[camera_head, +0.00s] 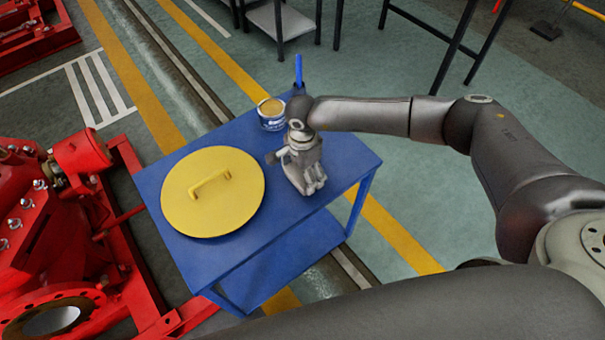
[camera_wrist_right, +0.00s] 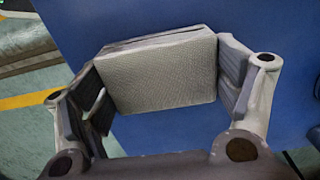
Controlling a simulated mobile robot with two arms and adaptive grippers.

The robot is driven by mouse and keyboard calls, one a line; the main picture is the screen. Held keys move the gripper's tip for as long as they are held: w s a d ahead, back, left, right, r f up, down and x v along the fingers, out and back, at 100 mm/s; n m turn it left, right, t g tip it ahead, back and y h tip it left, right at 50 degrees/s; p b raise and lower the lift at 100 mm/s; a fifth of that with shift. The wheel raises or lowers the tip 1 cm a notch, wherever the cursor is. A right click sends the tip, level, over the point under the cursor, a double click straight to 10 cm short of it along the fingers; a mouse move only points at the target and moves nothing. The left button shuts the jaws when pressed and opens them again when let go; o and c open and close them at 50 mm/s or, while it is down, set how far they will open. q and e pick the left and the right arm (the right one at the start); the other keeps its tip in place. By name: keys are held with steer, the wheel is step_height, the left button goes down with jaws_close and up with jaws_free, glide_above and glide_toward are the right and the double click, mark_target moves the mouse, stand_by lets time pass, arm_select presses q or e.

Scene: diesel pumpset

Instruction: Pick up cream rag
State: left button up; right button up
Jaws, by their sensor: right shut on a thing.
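The cream rag (camera_wrist_right: 158,72) is a folded, textured, pale grey-cream block in the right wrist view. My right gripper (camera_head: 308,182) reaches down over the right part of the blue table (camera_head: 345,150). In the right wrist view its two fingers press on the left and right sides of the rag, so it is shut on the rag. In the head view the rag cannot be told apart from the gripper that covers it. I cannot tell whether the rag still touches the table. My left gripper is in neither view.
A round yellow lid (camera_head: 215,212) with a handle lies on the table's left part. An open can (camera_head: 271,113) and an upright blue object (camera_head: 298,72) are at the far edge. Red machinery (camera_head: 75,220) stands left of the table. Dark-legged benches (camera_head: 281,20) stand behind.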

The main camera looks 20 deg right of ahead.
steer(key=shift+r, duration=0.1)
steer(key=shift+r, duration=0.5)
steer(key=s+d+r+b, duration=0.2)
steer(key=s+d+r, duration=0.7)
steer(key=s+r, duration=0.1)
steer(key=shift+s+r+b, duration=0.4)
steer(key=shift+r, duration=0.5)
steer(key=o, duration=0.5)
steer(key=c, duration=0.4)
steer(key=shift+f, duration=0.1)
